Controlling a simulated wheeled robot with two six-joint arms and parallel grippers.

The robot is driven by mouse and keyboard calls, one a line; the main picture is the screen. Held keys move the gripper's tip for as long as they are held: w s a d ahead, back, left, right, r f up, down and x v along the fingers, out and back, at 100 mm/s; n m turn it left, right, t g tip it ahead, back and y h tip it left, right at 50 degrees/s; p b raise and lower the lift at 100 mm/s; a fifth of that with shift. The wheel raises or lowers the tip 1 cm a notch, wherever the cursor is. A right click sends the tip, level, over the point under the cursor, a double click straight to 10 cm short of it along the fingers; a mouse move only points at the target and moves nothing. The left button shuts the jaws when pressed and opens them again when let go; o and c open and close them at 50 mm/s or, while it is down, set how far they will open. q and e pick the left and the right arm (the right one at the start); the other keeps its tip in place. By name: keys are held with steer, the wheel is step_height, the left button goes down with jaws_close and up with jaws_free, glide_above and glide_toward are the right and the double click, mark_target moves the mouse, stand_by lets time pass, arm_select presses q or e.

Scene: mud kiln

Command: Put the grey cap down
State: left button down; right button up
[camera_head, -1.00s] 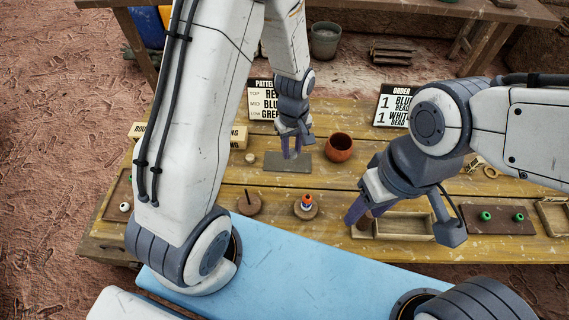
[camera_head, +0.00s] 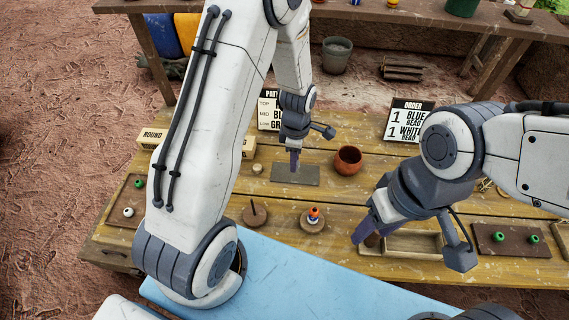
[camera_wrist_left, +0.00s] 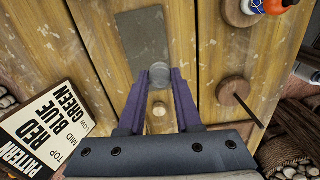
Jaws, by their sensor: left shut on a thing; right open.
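The grey cap (camera_wrist_left: 159,72) is a small round grey disc between the fingertips of my left gripper (camera_wrist_left: 158,80) in the left wrist view. The left gripper is shut on it. The flat grey mat (camera_wrist_left: 142,30) lies just beyond it, and the cap overlaps the mat's near edge in that view. I cannot tell whether the cap touches the mat. In the head view my left gripper (camera_head: 295,162) points down over the grey mat (camera_head: 300,176); the cap is too small to make out there. My right gripper (camera_head: 412,236) is open above the wooden tray (camera_head: 420,252).
A reddish-brown pot (camera_head: 348,160) stands right of the mat. Two round wooden bases (camera_head: 256,214) with pegs stand in front, one holding coloured beads (camera_head: 314,214). Pattern (camera_wrist_left: 35,130) and order (camera_head: 408,120) signs stand behind.

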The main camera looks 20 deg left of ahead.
mark_target(284, 172)
arm_select(q)
steer(key=a+f, duration=0.1)
steer(key=a, duration=0.1)
steer(key=w+a+f, duration=0.1)
steer(key=shift+a+f, duration=0.15)
steer(key=shift+a, duration=0.2)
step_height(284, 172, down, 4)
steer(key=shift+r+p, duration=0.25)
steer(key=shift+p, duration=0.5)
steer(key=shift+f, duration=0.3)
steer(key=shift+f, duration=0.2)
steer(key=c, duration=0.6)
jaws_free()
